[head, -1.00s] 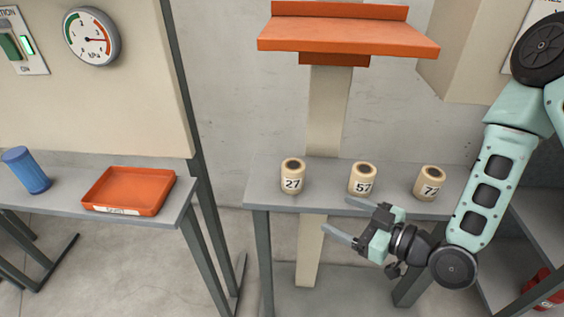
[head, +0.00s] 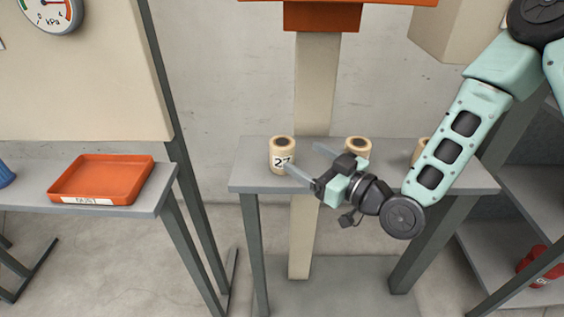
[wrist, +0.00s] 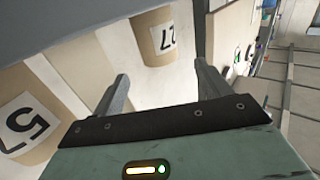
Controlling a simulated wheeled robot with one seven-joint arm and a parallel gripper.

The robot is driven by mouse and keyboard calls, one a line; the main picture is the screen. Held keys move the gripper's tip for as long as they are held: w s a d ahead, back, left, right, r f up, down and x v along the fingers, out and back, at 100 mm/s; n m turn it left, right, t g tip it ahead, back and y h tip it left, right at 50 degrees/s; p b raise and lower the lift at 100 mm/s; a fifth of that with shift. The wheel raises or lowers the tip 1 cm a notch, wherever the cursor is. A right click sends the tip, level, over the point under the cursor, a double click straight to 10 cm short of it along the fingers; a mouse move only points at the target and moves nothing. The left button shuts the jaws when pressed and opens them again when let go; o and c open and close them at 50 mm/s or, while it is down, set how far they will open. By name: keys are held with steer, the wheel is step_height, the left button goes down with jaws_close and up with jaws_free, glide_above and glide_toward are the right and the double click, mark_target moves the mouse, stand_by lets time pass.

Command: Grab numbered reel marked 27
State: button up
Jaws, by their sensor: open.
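The reel marked 27 (head: 281,150) stands upright at the left of the middle shelf table, its label partly covered by a fingertip in the head view. In the wrist view the reel 27 (wrist: 157,38) shows ahead, beyond the fingers. My gripper (head: 304,160) is open and empty, just in front of and to the right of reel 27. The reel marked 57 (wrist: 28,128) shows at the left of the wrist view; in the head view this reel (head: 358,146) is partly behind my gripper. A third reel (head: 419,149) is mostly hidden by my arm.
The reels' grey table (head: 250,178) has a free left end. An orange tray (head: 101,180) sits on another grey table at left, near a blue object (head: 5,175). An orange platform (head: 370,17) on a beige post (head: 315,85) rises above. A red object (head: 541,265) is low at right.

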mark_target(291, 151)
steer(key=p+x, duration=0.2)
steer(key=x, duration=0.6)
steer(key=shift+f, duration=0.15)
steer(key=c, duration=1.1)
